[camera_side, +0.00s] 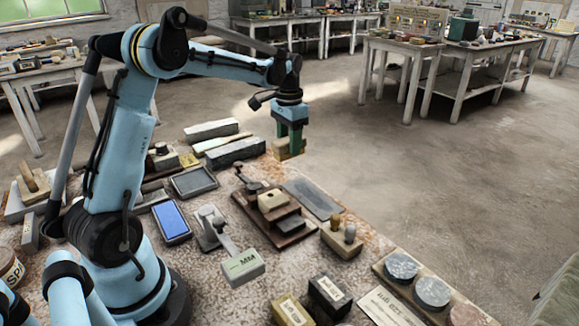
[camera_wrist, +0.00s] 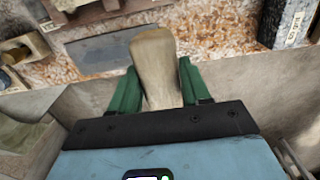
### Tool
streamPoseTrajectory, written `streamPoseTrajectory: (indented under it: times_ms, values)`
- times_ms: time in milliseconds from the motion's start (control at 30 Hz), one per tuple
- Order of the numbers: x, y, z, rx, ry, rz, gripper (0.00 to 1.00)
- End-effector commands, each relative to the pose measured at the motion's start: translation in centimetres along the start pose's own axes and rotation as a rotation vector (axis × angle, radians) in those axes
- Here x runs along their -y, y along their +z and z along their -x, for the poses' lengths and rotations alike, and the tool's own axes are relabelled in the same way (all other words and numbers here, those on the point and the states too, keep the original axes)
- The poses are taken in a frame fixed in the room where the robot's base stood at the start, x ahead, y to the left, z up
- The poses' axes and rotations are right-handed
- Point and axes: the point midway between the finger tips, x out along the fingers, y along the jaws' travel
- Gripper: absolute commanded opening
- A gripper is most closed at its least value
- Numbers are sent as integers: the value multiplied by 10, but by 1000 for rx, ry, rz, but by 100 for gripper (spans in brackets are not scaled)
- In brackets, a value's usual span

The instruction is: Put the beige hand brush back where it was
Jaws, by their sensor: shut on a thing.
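The beige hand brush (camera_wrist: 155,52) fills the middle of the wrist view, its pale rounded end pointing up the picture. My gripper (camera_wrist: 158,66) is shut on it, with one green finger on each side. In the side view my gripper (camera_side: 290,138) points down at the far edge of the worktable, and a tan part of the brush (camera_side: 287,151) shows below the fingers. The fingers hide part of the brush. I cannot tell whether its underside touches the table.
Long grey stone blocks (camera_side: 235,152) lie left of my gripper. A flat dark grey slab (camera_side: 313,199) and a stepped block stack (camera_side: 273,209) lie nearer the camera. Beyond the speckled table's edge is open floor (camera_side: 350,145). A dark lettered block (camera_wrist: 286,22) shows top right in the wrist view.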

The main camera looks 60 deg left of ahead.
Motion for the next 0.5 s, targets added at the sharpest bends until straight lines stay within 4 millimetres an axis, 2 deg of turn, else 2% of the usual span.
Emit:
streamPoseTrajectory:
  times_ms: [33, 200, 333, 500]
  values:
    - [13, 0, -7, 0, 0, 5, 22]
    - [46, 0, -28, 0, 0, 3, 22]
    - [63, 0, -38, 0, 0, 2, 22]
    - [70, 0, -45, 0, 0, -1, 22]
